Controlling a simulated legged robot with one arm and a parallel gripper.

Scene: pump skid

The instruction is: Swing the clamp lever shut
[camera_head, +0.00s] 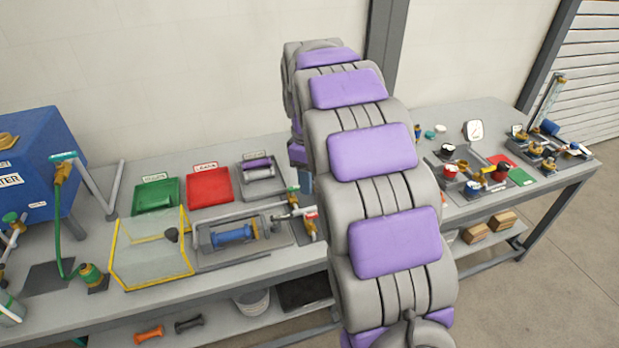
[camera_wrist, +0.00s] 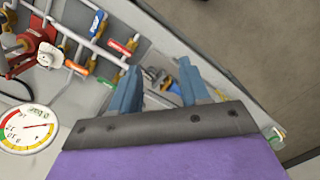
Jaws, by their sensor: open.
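My gripper (camera_wrist: 158,80) shows in the wrist view as two blue fingers spread apart. It is open, with nothing held between them. Beyond the fingers lie small fittings with blue and yellow parts (camera_wrist: 163,82), too small and partly covered to make out. I cannot single out the clamp lever in either view. In the head view my grey and purple arm rises through the middle and covers part of the bench; the gripper cannot be made out there.
The wrist view shows a pressure gauge (camera_wrist: 27,129), a red fitting (camera_wrist: 35,48) and pipes with coloured handles. In the head view, the bench (camera_head: 115,262) carries a yellow-edged clear guard (camera_head: 150,262), a green tray (camera_head: 156,194), a red tray (camera_head: 210,187) and valves at right.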

